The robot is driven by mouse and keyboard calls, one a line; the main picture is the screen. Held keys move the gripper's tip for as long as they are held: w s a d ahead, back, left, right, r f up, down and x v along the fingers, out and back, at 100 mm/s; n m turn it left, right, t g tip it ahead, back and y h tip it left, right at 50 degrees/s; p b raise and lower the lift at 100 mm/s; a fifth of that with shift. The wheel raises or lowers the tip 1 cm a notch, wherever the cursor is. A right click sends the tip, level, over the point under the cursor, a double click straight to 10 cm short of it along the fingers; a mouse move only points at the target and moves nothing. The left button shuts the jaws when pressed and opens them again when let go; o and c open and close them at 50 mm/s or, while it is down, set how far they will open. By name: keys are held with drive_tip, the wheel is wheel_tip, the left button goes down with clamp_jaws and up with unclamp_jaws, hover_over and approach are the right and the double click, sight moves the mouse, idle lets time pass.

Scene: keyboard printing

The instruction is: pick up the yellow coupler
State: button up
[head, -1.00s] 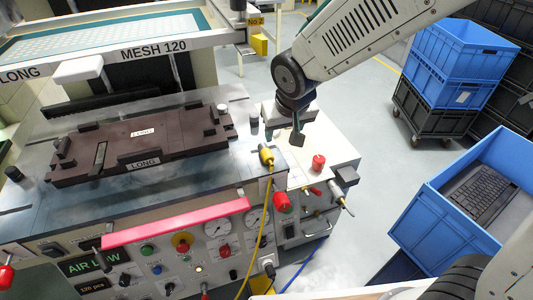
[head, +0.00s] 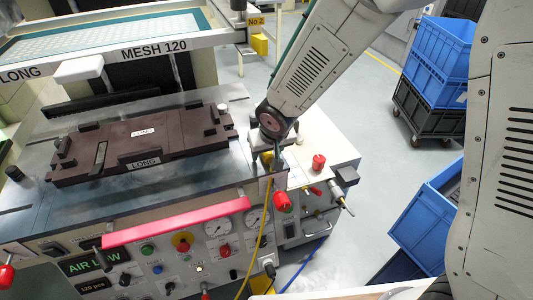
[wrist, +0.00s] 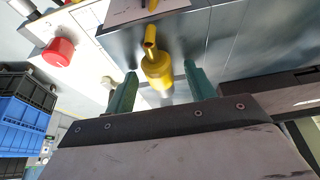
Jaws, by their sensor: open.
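The yellow coupler (wrist: 158,70) shows in the wrist view between my gripper's two green fingers, with a gap on each side. Its narrow end points toward the top of that picture. My gripper (wrist: 161,82) is open and not touching it as far as I can see. In the head view my gripper (head: 274,158) is over the right front part of the machine top, and only a small piece of the coupler (head: 267,157) shows beside it. The yellow hose (head: 266,210) hangs down the machine's front below it.
A dark brown LONG fixture (head: 120,155) lies left of my gripper. A red knob (head: 318,162) stands to the right, and a red button (head: 282,201) is on the front panel. Blue crates (head: 440,60) stand at the right. A mesh screen frame (head: 120,45) hangs at upper left.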

drive_tip(key=c, duration=1.1)
drive_tip(key=shift+o, duration=0.2)
drive_tip(key=shift+r, duration=0.1)
